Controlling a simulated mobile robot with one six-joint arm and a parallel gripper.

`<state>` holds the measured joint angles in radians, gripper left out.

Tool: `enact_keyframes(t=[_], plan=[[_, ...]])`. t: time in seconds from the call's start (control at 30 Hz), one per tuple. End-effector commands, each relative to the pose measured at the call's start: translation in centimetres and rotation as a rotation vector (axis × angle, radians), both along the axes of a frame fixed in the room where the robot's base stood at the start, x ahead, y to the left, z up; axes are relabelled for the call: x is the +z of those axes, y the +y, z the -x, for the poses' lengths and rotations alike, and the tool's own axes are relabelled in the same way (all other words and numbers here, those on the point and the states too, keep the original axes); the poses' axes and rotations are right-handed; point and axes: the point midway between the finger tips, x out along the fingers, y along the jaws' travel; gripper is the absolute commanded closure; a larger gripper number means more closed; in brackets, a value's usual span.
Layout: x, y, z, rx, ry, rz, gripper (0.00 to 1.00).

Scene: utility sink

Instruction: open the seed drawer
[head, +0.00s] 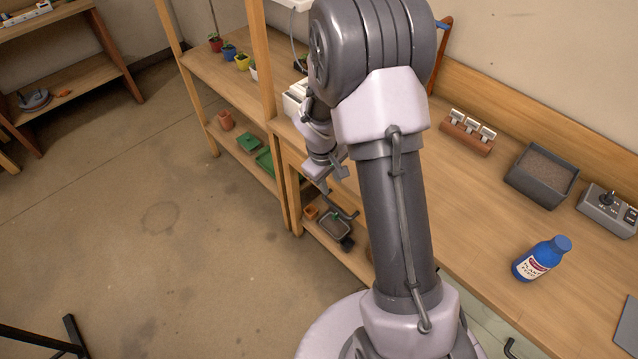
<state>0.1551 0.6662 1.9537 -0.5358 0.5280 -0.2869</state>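My gripper (334,190) hangs at the end of my grey and white arm, left of the arm's upright link. It points down beside the front edge of the wooden workbench (468,207), above the lower shelf. Its fingers are small and dark, partly lost against the shelf behind, and the gap between them is not clear. I see nothing held in it. I cannot make out the seed drawer for certain; my arm covers much of the bench front near the gripper.
On the bench stand a blue bottle (541,258), a grey soil tray (541,176), a rack with white tags (467,133) and a grey switch box (608,211). A plant shelf (205,72) stands at the back left. The concrete floor at left is mostly clear.

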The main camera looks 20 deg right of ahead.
Motion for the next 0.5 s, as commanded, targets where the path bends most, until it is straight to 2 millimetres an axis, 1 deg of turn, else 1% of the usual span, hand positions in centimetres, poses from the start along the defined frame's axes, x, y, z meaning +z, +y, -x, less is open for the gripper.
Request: enact_keyframes(t=[0.03,0.1,0.3,0.4,0.5], plan=[[-1.8,-0.2,0.1,-0.003,0.004,-0.002,0.66],[-4.1,-0.6,0.0,-0.003,0.006,-0.002,0.66],[-9.9,-1.7,-0.5,-0.005,0.004,-0.002,0.66],[-12.2,-2.1,-0.7,-0.005,0.003,-0.002,0.66],[-13.9,-2.4,-0.8,-0.004,0.002,-0.001,0.66]])
